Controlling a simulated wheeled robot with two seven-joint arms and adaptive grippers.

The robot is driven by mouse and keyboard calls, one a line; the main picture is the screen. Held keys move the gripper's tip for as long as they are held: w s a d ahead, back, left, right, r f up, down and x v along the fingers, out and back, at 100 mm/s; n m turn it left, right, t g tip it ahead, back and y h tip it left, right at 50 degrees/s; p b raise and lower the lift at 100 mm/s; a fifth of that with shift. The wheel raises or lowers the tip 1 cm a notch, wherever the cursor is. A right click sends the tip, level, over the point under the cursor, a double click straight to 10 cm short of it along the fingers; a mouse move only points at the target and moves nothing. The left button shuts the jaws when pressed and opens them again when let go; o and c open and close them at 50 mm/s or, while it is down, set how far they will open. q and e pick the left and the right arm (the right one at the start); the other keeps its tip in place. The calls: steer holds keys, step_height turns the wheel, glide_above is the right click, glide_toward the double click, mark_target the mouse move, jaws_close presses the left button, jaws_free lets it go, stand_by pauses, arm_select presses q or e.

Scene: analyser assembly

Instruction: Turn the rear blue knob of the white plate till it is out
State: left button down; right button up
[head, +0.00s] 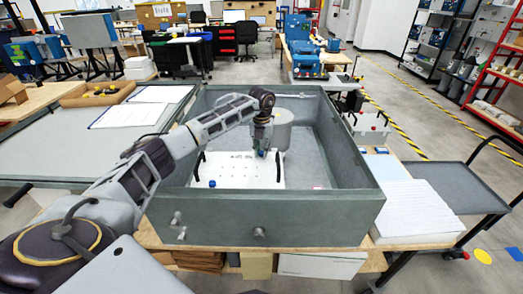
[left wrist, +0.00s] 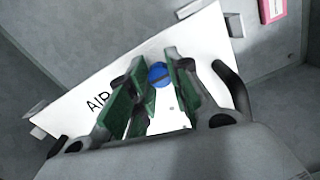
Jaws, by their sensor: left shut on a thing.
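The white plate (head: 235,172) lies inside the open grey-green housing and has a black handle at each end. Its front blue knob (head: 212,184) shows near the front left of the plate. My left gripper (head: 262,152) reaches down over the rear right part of the plate. In the left wrist view the white plate (left wrist: 205,45) carries the letters "AIR". There the rear blue knob (left wrist: 158,74) sits between the green finger pads of my left gripper (left wrist: 160,82), which is shut on it. In the head view the gripper mostly hides this knob. My right gripper is not in view.
The housing's walls (head: 255,211) stand around the plate on all sides. A grey round body (head: 283,118) is behind the gripper. A small pink part (head: 317,187) lies right of the plate; a pink label also shows in the wrist view (left wrist: 272,9). White sheets (head: 415,208) lie outside at right.

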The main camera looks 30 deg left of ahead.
mark_target(261, 152)
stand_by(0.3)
arm_select(q)
steer(key=c, duration=1.3)
jaws_free()
steer(key=shift+o, duration=0.2)
step_height(261, 152, up, 12)
